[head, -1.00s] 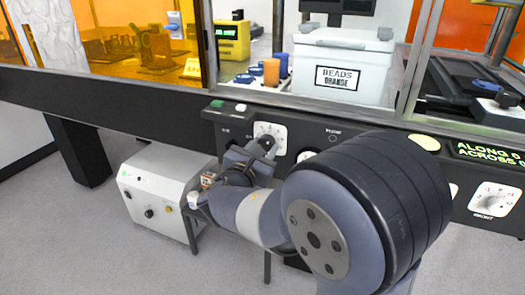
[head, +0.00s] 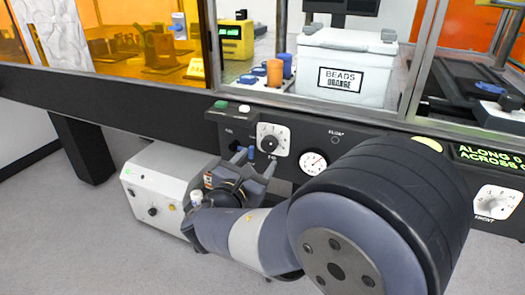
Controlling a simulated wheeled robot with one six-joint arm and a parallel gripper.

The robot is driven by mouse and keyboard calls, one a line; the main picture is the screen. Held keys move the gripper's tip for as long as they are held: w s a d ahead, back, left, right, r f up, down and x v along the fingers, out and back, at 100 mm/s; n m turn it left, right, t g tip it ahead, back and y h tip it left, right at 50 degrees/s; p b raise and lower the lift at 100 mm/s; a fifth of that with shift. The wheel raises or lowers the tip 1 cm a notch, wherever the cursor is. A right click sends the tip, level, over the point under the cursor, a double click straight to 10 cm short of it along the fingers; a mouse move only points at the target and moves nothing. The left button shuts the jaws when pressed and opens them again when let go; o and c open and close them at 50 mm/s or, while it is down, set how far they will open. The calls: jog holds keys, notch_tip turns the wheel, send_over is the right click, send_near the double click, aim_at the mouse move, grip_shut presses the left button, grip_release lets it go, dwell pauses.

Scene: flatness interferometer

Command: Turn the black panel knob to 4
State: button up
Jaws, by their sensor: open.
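A black knob (head: 269,144) sits on a white square dial plate (head: 284,132) on the front of the dark panel. Small marks ring the knob, but the numbers and the pointer's exact setting are too small to read. My gripper (head: 256,162) is just below and left of the knob. Its two fingers are spread apart with nothing between them, and they appear clear of the knob.
A round gauge (head: 313,162) is right of the knob, partly beside my arm. Another dial marked FRONT (head: 493,203) is at the far right. A green button (head: 221,104) is at the panel's upper left. A white box (head: 160,187) stands below.

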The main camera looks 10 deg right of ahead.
aim_at(267, 148)
jog(key=v, duration=0.4)
jog(key=shift+s+a+p, duration=0.2)
jog(key=shift+s+p, duration=0.1)
jog(key=b+x, duration=0.2)
jog(key=x, duration=0.8)
jog(key=shift+w+d, duration=0.25)
jog(key=shift+w, duration=0.05)
jog(key=shift+f, duration=0.1)
